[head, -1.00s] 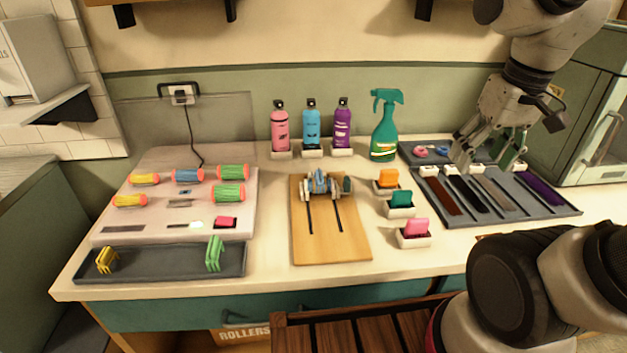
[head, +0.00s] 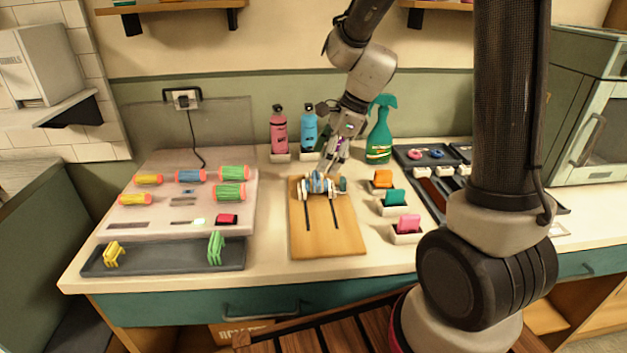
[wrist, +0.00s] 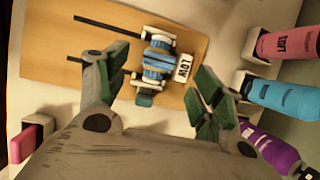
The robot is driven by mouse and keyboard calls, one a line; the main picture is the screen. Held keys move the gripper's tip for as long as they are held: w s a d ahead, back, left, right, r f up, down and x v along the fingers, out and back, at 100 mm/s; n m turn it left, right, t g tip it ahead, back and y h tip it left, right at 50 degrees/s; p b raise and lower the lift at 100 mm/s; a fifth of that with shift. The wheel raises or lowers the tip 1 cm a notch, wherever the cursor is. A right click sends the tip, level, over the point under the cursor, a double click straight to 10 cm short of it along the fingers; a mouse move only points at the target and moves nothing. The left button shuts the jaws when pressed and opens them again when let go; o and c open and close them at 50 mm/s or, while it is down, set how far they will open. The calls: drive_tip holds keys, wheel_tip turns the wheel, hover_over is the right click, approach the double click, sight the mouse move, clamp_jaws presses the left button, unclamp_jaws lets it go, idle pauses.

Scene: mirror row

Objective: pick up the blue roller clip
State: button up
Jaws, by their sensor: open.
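A blue piece with pale wheels (head: 318,184), the likeliest blue roller clip, sits at the back of the wooden board (head: 325,237). In the wrist view the blue banded piece (wrist: 157,64) lies across the far part of the board, with a white "LOW" tag beside it. I cannot tell where clip and wheeled carrier divide. My gripper (head: 332,167) is above and just behind it, pointing down. In the wrist view my gripper (wrist: 163,72) is open and empty, its green-padded fingers apart on either side of the piece.
Pink (head: 279,133) and blue (head: 309,130) bottles and a green spray bottle (head: 379,140) stand behind the board, close to my gripper. Small holders with coloured blocks (head: 394,197) stand to its right. A dark tray (head: 180,259) with yellow and green clips lies left.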

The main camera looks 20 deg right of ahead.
sight(317, 174)
drive_tip(key=x, duration=0.6)
drive_tip(key=shift+a+f, duration=0.15)
drive_tip(key=shift+f, duration=0.2)
drive_tip(key=c, duration=0.9)
drive_tip(key=shift+c, duration=0.3)
